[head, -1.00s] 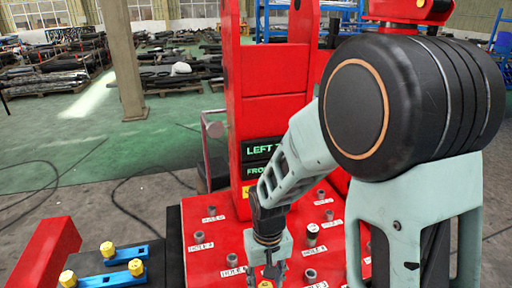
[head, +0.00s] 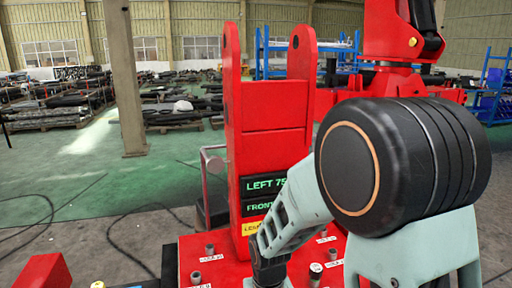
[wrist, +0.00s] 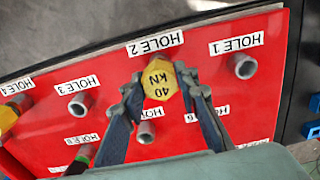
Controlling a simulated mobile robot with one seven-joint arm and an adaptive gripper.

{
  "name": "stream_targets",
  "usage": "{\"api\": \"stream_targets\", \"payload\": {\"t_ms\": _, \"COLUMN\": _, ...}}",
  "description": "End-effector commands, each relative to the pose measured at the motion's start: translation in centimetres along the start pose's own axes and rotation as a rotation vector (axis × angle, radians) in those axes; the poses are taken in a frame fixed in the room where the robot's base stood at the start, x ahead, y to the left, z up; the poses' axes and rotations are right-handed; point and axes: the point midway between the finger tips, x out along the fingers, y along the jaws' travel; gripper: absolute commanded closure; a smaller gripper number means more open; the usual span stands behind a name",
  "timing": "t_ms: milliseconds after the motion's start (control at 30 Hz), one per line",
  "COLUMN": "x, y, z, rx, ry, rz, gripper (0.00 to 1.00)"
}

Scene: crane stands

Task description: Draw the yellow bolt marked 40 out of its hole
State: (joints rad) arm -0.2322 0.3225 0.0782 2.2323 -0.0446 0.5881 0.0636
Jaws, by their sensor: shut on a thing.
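In the wrist view, the yellow hexagonal bolt head (wrist: 159,82), marked 40 kN, is between my fingertips. My gripper (wrist: 160,92) is shut on it. The head sits just below the HOLE 2 label on the red plate (wrist: 215,165). It covers what is under it, so I cannot tell how much of its shank is in the hole.
Grey sleeves stand at HOLE 1 (wrist: 243,66) and HOLE 3 (wrist: 79,104). Another sleeve (wrist: 147,132) is between my fingers. A yellow bolt (wrist: 9,117) is at the left edge. A red post (head: 268,120) with lit readouts rises behind the plate.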

Motion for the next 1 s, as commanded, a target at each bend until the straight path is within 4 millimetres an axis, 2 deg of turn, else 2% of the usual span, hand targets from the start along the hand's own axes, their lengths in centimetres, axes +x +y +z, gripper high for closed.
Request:
{"api": "stream_targets", "payload": {"t_ms": 267, "x": -0.4, "y": 0.0, "z": 0.0, "rx": 0.000, "ry": 0.001, "rz": 0.000, "gripper": 0.99}}
{"api": "stream_targets", "payload": {"t_ms": 1000, "x": -4.1, "y": 0.0, "z": 0.0, "rx": 0.000, "ry": 0.001, "rz": 0.000, "gripper": 0.99}}
